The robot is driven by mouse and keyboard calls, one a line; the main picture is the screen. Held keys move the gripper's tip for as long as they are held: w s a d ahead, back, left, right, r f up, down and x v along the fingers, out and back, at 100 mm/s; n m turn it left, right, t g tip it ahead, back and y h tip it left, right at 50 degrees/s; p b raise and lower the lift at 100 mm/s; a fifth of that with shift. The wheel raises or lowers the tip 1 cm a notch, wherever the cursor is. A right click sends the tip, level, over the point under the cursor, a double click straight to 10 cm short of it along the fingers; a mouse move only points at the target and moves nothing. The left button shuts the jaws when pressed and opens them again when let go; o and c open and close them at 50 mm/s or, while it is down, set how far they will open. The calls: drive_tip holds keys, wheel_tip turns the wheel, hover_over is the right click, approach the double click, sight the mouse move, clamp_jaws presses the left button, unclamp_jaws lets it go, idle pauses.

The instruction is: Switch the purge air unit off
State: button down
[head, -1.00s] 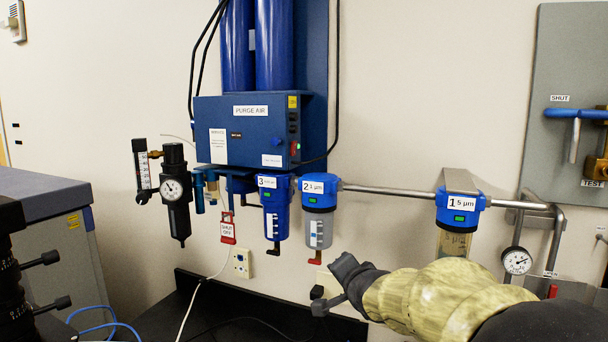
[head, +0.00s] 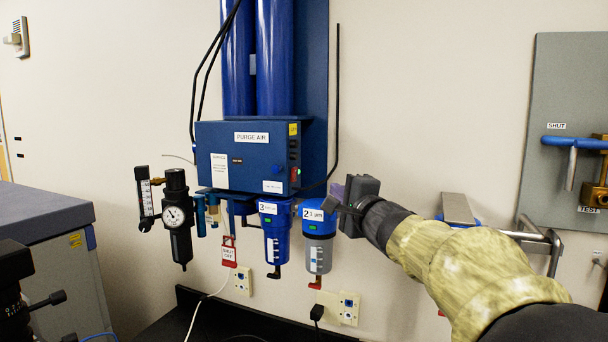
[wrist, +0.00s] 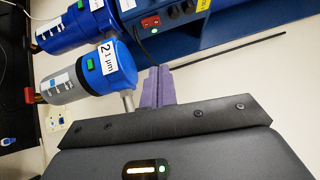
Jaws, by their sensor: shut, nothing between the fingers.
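The purge air unit (head: 222,142) is a blue box on the wall, labelled PURGE AIR, with two tall blue cylinders above it. Its narrow right side carries a column of small controls, with a red one (head: 294,173) low down. The wrist view shows a red rocker switch (wrist: 150,22) on that side of the box, at the top; its position is too small to read. My gripper (head: 339,191) is to the right of the box, apart from it and beside filter 2. Its purple fingers (wrist: 158,88) are shut and empty in the wrist view.
A regulator with gauge (head: 178,215) hangs at left. A red SHUT OFF tag (head: 229,254) hangs below the box.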

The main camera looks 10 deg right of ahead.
drive_tip(key=p, duration=0.2)
approach(295, 175)
drive_tip(key=w+d, duration=0.1)
drive_tip(key=w, duration=0.1)
drive_tip(key=w+d+r, duration=0.1)
drive_tip(key=w+d, duration=0.1)
drive_tip(key=shift+d, duration=0.1)
drive_tip(key=shift+w+a, duration=1.2)
drive_tip(key=shift+w+a+r, duration=0.15)
drive_tip(key=shift+w+a, duration=0.05)
drive_tip(key=shift+a, duration=0.3)
drive_tip(key=shift+w, duration=0.1)
